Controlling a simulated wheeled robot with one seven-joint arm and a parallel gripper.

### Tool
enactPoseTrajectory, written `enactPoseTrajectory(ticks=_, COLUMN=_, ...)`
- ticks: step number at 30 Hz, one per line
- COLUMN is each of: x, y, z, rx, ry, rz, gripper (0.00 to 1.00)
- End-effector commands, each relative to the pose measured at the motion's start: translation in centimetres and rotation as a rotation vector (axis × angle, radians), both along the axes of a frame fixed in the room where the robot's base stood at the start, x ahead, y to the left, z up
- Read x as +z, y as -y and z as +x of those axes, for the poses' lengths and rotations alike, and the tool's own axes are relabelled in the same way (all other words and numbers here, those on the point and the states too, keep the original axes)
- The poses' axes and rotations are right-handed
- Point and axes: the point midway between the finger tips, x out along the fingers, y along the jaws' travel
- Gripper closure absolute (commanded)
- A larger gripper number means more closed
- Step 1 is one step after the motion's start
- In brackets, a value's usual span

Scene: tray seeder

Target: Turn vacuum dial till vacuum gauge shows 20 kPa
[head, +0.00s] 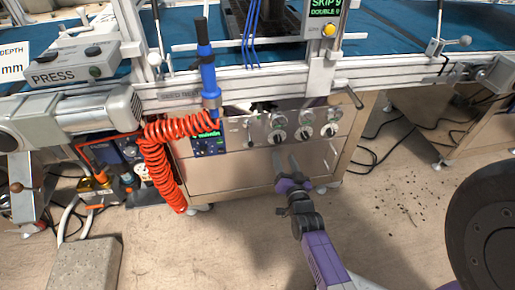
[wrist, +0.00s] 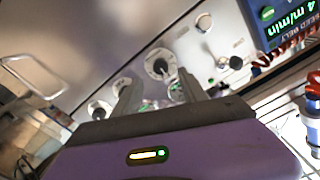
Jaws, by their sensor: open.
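Three round dials sit in a row on the steel panel: a left dial (head: 279,136), a middle dial (head: 304,132) and a right dial (head: 328,130). Small round gauges, including the left gauge (head: 279,119), sit above them. Labels and needles are too small to read, so I cannot tell which pair is the vacuum one. My gripper (head: 284,160) is open and empty, just below and in front of the left dial. In the wrist view my gripper (wrist: 160,88) points at the panel, with a dial (wrist: 160,64) beyond the fingertips; no contact is clear.
A coiled red hose (head: 155,165) hangs left of the panel beneath a blue tool (head: 208,75). A lit display (head: 208,143) sits left of the dials. A lever (head: 352,96) juts out at the panel's upper right.

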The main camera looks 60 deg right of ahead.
Motion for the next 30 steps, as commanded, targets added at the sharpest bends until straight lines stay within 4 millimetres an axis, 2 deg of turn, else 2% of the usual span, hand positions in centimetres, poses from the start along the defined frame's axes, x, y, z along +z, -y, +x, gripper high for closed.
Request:
enactPoseTrajectory(ticks=5, x=0.2, y=1.2, z=1.0, rx=0.000, ry=0.014, rz=0.002, gripper=0.50)
enactPoseTrajectory(ticks=16, x=0.2, y=5.2, z=4.4, rx=-0.001, ry=0.013, rz=0.002, gripper=0.50)
enactPoseTrajectory(ticks=29, x=0.3, y=5.9, z=5.1, rx=0.001, ry=0.011, rz=0.003, gripper=0.50)
enactPoseTrajectory(ticks=30, x=0.3, y=5.9, z=5.1, rx=0.001, ry=0.011, rz=0.003, gripper=0.58)
